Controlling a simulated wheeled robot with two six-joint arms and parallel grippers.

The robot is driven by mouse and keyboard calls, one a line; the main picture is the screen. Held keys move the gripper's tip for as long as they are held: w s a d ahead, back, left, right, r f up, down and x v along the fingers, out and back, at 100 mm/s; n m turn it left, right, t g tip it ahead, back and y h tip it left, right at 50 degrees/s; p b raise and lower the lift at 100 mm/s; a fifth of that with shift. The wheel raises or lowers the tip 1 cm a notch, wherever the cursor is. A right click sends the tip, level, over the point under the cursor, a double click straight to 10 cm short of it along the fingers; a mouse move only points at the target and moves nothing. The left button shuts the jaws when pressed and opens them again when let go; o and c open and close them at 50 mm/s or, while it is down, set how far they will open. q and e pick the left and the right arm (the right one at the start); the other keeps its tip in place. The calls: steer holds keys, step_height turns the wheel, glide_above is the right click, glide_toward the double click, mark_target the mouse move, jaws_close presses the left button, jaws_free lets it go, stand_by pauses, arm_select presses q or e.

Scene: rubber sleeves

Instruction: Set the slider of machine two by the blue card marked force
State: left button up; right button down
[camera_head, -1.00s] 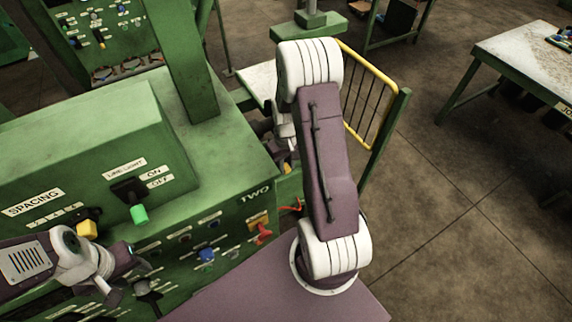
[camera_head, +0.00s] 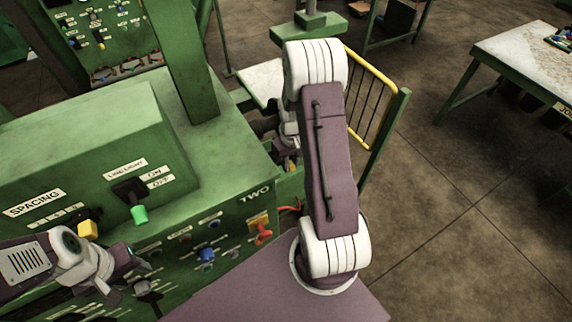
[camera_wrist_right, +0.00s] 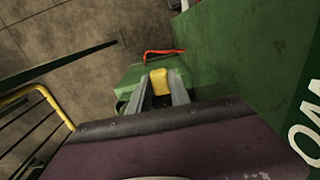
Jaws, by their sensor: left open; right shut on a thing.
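Machine two (camera_head: 215,160) is the green console at the left, with the label TWO. A yellow knob (camera_head: 87,229) sits below the SPACING scale on its front; it looks like a slider. My left gripper (camera_head: 132,275) is open and empty in front of the panel, to the lower right of that knob. My right gripper (camera_wrist_right: 158,92) is shut on a small yellow piece (camera_wrist_right: 160,76) against a green part beside the machine. In the head view my right arm hides most of that grip. I cannot make out a blue card marked force.
A green-tipped LINE LIGHT lever (camera_head: 139,214), a blue knob (camera_head: 207,254) and a red switch (camera_head: 263,236) stick out of the panel. A red handle or wire (camera_wrist_right: 163,52) lies just beyond my right fingertips. A yellow-topped railing (camera_head: 368,95) stands behind my right arm.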

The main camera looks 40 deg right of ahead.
steer(key=shift+w+d, duration=0.1)
steer(key=shift+d, duration=0.15)
steer(key=c, duration=1.2)
jaws_free()
steer(key=shift+a, duration=0.1)
step_height(320, 180, up, 9)
steer(key=b, duration=0.1)
